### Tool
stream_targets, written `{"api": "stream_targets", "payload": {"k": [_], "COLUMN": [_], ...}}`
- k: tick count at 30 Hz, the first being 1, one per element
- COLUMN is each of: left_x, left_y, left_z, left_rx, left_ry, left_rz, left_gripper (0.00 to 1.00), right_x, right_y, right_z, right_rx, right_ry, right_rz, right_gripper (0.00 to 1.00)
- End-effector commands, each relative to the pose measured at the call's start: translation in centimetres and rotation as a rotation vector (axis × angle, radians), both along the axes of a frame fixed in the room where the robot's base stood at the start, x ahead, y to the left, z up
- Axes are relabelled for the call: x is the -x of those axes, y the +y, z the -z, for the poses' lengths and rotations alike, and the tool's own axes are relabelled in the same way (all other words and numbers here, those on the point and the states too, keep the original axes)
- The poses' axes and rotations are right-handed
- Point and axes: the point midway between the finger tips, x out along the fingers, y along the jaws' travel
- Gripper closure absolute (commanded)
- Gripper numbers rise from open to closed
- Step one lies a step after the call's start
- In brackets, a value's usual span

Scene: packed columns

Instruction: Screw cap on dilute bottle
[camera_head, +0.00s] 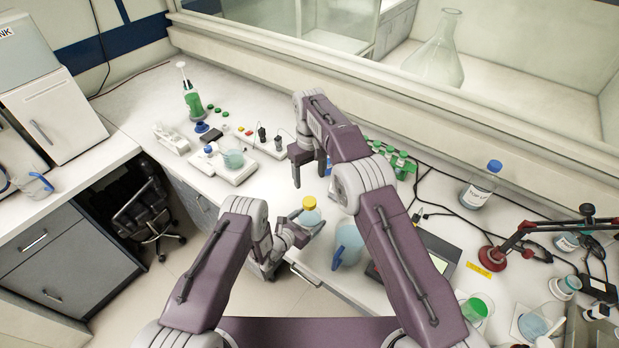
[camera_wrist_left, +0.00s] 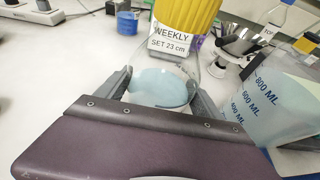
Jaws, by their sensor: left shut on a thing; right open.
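A clear round bottle (camera_head: 311,218) with pale blue liquid and a yellow cap (camera_head: 309,202) is held in my left gripper (camera_head: 307,224), near the front edge of the bench. In the left wrist view the gripper's fingers (camera_wrist_left: 160,90) are shut on both sides of the bottle (camera_wrist_left: 158,88), which has a label reading "WEEKLY SET 23 cm". The yellow cap (camera_wrist_left: 187,12) sits on top of the neck; how tight it is cannot be seen. My right gripper (camera_head: 309,170) is open and empty, above and just beyond the cap, its fingers pointing down.
A beaker (camera_head: 347,246) with blue liquid stands close to the right of the held bottle. Behind the right arm is a rack of green-capped vials (camera_head: 397,161). A stirrer plate (camera_head: 224,170) with a beaker stands at left. A blue-capped bottle (camera_head: 479,187) stands at right.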

Motion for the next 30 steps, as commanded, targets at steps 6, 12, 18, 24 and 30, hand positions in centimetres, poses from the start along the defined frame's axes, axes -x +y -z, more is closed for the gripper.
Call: {"api": "stream_targets", "payload": {"k": [6, 12, 18, 24, 30], "left_x": [-0.1, 0.1, 2.4, 5.3, 6.7], "left_y": [0.0, 0.1, 1.9, 4.0, 5.0], "left_z": [-0.1, -0.1, -0.8, -2.3, -3.1], "left_rx": [0.001, 0.001, 0.001, 0.002, 0.001], "left_ry": [-0.002, -0.001, 0.003, 0.0, -0.003], "left_rz": [0.0, 0.0, -0.003, -0.003, -0.001], "left_gripper": [0.0, 0.0, 0.0, 0.0, 0.0], "right_x": [0.0, 0.0, 0.0, 0.0, 0.0], "right_y": [0.0, 0.0, 0.0, 0.0, 0.0], "right_z": [0.0, 0.1, 0.9, 1.8, 2.2], "right_rx": [0.0, 0.0, 0.0, 0.0, 0.0], "right_ry": [0.0, 0.0, 0.0, 0.0, 0.0], "right_rz": [0.0, 0.0, 0.0, 0.0, 0.0], "right_gripper": [0.35, 0.35, 0.35, 0.35, 0.35]}}
